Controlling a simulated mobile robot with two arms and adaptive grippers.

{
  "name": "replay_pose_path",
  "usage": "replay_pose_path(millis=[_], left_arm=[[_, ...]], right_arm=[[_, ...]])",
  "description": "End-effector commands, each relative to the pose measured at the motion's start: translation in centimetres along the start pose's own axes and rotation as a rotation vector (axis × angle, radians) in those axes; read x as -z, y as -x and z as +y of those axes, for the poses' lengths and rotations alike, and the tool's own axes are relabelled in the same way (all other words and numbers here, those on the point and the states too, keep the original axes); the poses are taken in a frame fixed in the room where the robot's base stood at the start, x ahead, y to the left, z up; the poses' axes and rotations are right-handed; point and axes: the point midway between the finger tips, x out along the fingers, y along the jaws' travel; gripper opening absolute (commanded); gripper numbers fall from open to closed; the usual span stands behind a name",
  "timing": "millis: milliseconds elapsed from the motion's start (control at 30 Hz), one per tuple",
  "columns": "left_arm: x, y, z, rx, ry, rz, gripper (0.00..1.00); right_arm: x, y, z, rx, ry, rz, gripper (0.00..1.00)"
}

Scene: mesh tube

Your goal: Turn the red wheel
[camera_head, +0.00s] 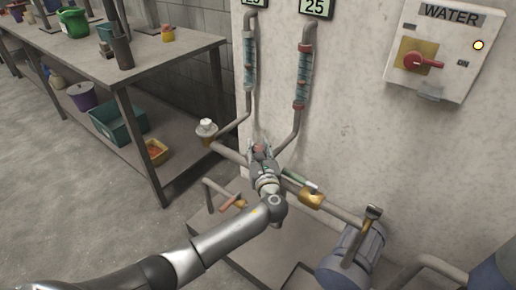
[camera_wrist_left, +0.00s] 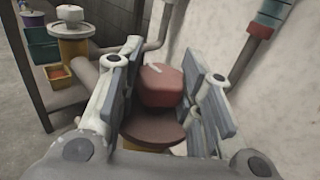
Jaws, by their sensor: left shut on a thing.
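The red wheel (camera_wrist_left: 162,88) is a blocky red knob on a dull red round base. In the left wrist view it sits between the two finger pads of my left gripper (camera_wrist_left: 170,85), which is shut on it. In the head view my left gripper (camera_head: 261,155) is at the pipe by the wall and mostly hides the wheel; only a small reddish patch shows at its tip. My right gripper is in neither view.
A white-capped valve (camera_head: 206,128) stands left of the gripper. A green lever (camera_head: 299,180) and a brass fitting (camera_head: 311,199) are close on the right. A WATER switch box (camera_head: 440,45) hangs on the wall. A workbench (camera_head: 150,65) stands at left.

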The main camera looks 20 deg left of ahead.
Motion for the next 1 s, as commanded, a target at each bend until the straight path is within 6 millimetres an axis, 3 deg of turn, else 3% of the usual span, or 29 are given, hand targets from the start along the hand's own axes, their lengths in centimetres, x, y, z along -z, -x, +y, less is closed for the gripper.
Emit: replay_pose_path(millis=[667, 700, 867, 1000], left_arm=[[0.10, 0.01, 0.01, -0.068, 0.000, 0.002, 0.10], [0.10, 0.01, 0.00, -0.068, 0.000, 0.002, 0.35], [0.07, 0.00, 0.00, -0.068, 0.000, 0.001, 0.55], [0.04, -0.01, 0.00, -0.068, 0.000, 0.000, 0.56]], right_arm=[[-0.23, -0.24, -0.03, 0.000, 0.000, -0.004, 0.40], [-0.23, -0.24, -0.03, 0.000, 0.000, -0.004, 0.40], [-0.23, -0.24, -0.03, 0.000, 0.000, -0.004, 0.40], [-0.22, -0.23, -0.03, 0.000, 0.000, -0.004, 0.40]])
